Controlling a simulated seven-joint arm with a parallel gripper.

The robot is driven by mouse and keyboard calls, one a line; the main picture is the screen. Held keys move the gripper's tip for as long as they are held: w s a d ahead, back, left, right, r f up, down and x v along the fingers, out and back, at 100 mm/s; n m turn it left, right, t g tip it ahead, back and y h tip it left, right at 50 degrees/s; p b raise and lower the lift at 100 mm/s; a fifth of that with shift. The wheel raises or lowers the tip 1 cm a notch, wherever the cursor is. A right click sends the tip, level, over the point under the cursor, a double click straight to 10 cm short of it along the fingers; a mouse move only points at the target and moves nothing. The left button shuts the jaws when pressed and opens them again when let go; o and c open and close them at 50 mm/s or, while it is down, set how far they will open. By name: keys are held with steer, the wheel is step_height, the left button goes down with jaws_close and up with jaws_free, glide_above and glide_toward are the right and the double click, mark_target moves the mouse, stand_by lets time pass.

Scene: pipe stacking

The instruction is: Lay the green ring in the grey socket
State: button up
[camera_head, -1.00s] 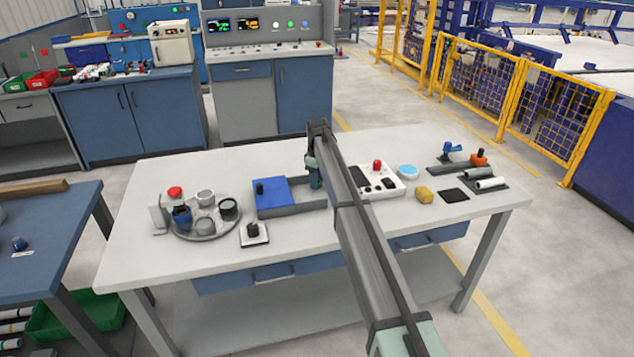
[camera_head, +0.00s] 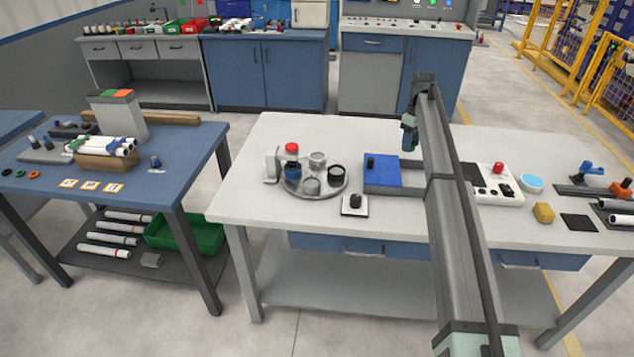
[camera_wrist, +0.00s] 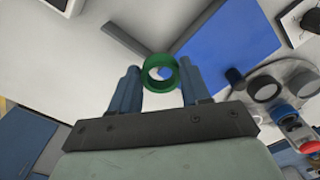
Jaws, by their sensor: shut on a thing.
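A green ring (camera_wrist: 160,72) is held between the two blue fingers of my gripper (camera_wrist: 160,92) in the wrist view, its opening facing the camera. My gripper also shows in the head view (camera_head: 409,135), where it hangs over the right part of the blue-lidded grey tray, apart from the table; the ring is too small to make out there. A round grey plate (camera_head: 322,189) left of the tray carries several cups. A light grey cup (camera_head: 317,160) and a grey cup (camera_head: 311,186) stand on it; I cannot tell whether either is the grey socket.
On the plate stand a blue cup (camera_head: 292,173) and a black cup (camera_head: 337,172). A red button (camera_head: 291,148) stands behind it. A black knob on a white base (camera_head: 355,204) lies in front. The blue table (camera_head: 140,172) at left holds pipes, small rings and cards.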

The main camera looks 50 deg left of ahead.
steer(key=s+a+r+n, duration=0.1)
steer(key=s+a, duration=0.6)
steer(key=s, duration=0.3)
step_height(320, 180, up, 3)
steer(key=n, duration=0.7)
glide_above(313, 184)
steer(key=shift+w+a+f, duration=0.1)
steer(key=shift+a+f, duration=0.05)
steer(key=shift+f, duration=4.95)
steer(key=shift+f, duration=0.4)
